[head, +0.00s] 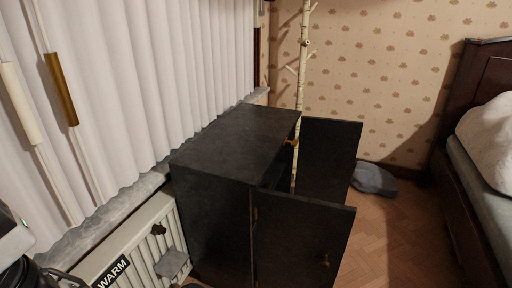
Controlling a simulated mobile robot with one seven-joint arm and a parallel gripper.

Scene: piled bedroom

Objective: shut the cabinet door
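The black cabinet (225,150) stands by the curtained window, its top bare. It has two doors, both standing open toward the right. The near door (300,243) swings out at the lower middle and has a small brass-coloured handle or fitting. The far door (332,150) stands out behind it. The gap between the doors is dark, and the near door hides most of the cabinet's inside. Parts that seem to be my arm show at the lower left edge. I cannot make out my gripper's fingers in the head view.
A white radiator (143,243) marked WARM is at the lower left. A bed (485,160) is at the right. A grey item (374,179) lies on the floor; wooden floor (400,235) is clear before the bed.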

